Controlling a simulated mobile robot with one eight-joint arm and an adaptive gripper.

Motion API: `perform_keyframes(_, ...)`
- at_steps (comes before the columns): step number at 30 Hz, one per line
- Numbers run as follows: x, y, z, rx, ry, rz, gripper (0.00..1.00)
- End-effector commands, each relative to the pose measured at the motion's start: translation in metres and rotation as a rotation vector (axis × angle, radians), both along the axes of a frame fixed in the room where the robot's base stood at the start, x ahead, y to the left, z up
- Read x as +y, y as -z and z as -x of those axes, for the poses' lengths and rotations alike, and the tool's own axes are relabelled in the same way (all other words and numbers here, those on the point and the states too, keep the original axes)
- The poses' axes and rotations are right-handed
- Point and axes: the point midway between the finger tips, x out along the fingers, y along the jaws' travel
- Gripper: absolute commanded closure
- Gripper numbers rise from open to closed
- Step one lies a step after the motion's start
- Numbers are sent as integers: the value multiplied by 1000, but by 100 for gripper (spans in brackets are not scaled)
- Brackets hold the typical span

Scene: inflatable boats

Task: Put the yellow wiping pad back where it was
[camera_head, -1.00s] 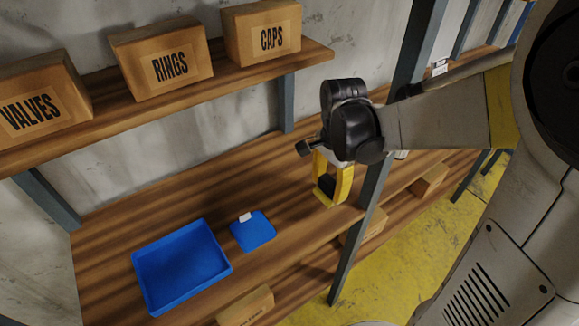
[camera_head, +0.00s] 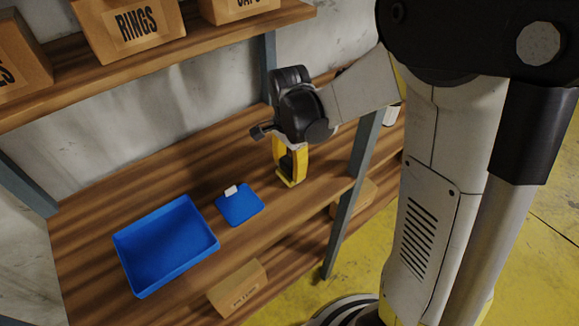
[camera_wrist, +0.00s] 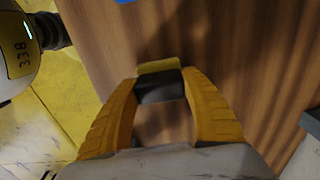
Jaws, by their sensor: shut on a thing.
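My gripper (camera_head: 290,175) is over the middle shelf board (camera_head: 150,188), to the right of a blue pad with a white tag (camera_head: 239,206). In the wrist view its yellow fingers (camera_wrist: 160,90) are shut on a small block with a dark grey part and a yellow strip, which looks like the yellow wiping pad (camera_wrist: 158,67). In the head view the fingers largely hide the pad. I cannot tell whether it touches the board or hangs just above it.
A blue tray (camera_head: 128,262) lies left of the blue pad. A shelf post (camera_head: 345,230) stands right of my gripper. Boxes labelled RINGS (camera_head: 130,28) and others stand on the upper shelf; a cardboard box (camera_head: 238,288) is below. Bare board lies behind the blue pad.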

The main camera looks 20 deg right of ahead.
Motion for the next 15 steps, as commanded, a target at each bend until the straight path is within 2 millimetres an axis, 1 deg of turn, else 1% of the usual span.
perform_keyframes(1, 0, 2, 0, 0, 0, 0, 76)
perform_keyframes(2, 0, 2, 0, 0, 0, 0, 45)
perform_keyframes(3, 0, 1, 0, 0, 0, 0, 33)
perform_keyframes(4, 0, 1, 0, 0, 0, 0, 27)
perform_keyframes(12, 0, 1, 0, 0, 0, 0, 27)
perform_keyframes(15, 0, -4, 0, 0, 0, 0, 27)
